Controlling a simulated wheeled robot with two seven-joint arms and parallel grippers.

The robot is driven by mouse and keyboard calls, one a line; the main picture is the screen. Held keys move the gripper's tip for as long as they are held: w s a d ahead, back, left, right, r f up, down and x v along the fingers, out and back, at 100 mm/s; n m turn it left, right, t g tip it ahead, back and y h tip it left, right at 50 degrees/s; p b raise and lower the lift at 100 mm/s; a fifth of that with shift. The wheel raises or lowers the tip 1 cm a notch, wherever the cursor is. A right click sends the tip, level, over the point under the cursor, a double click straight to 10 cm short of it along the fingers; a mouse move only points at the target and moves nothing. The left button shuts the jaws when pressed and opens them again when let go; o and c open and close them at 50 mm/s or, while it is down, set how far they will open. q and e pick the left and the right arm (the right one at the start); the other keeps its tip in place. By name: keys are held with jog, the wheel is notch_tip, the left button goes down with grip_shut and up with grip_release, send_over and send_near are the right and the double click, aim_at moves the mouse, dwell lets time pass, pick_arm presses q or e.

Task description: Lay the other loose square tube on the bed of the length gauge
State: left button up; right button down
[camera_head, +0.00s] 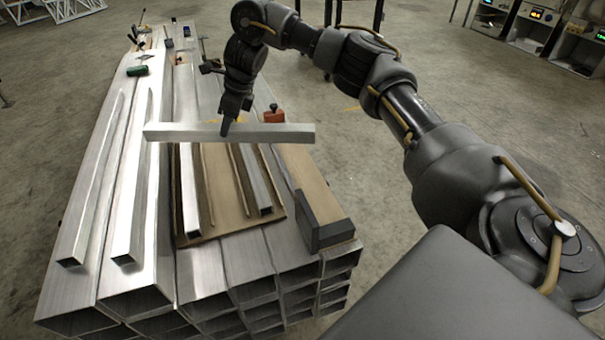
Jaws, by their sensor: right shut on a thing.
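My right gripper (226,127) is shut on a short silver square tube (275,133) near its middle. The tube is level, runs left to right across the picture, and appears raised above the work surface. Below it to the right, a narrow brown board with a dark end block (325,232) and a red piece (273,115) at its far end looks like the length gauge (305,180). The held tube hides part of its far portion. My left gripper is not in view.
A brown mat (222,205) beside the gauge carries several thin lengths, including two square tubes (190,195) (255,180). Two longer tubes (92,185) (137,175) lie at left on the stack of large aluminium tubes (70,295). A green-handled tool (137,71) lies farther back.

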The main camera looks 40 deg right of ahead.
jog(key=s+d+f+m+t+h, duration=0.1)
jog(key=d+f+m+h, duration=0.15)
jog(key=d+m, duration=0.9)
jog(key=s+d+f+m+h, duration=0.15)
jog(key=d+f, duration=0.25)
jog(key=d, duration=1.6)
jog(key=shift+h, duration=0.3)
jog(key=shift+s+a+f+b, duration=0.15)
jog(key=shift+s+a+f, duration=0.7)
jog(key=shift+a+f, duration=1)
jog(key=shift+s+a+f+b, duration=0.15)
jog(key=shift+s+a+f, duration=1)
jog(key=shift+a, duration=1.1)
jog(key=shift+s+a+f+b, duration=0.15)
jog(key=shift+s+a+f, duration=0.45)
jog(key=shift+a+f, duration=1.35)
jog(key=f, duration=0.1)
jog(key=f+b, duration=0.1)
jog(key=f, duration=0.1)
jog(key=shift+a+f+b, duration=0.1)
jog(key=shift+a+b, duration=0.2)
jog(key=shift+a, duration=0.05)
jog(key=shift+f, duration=0.15)
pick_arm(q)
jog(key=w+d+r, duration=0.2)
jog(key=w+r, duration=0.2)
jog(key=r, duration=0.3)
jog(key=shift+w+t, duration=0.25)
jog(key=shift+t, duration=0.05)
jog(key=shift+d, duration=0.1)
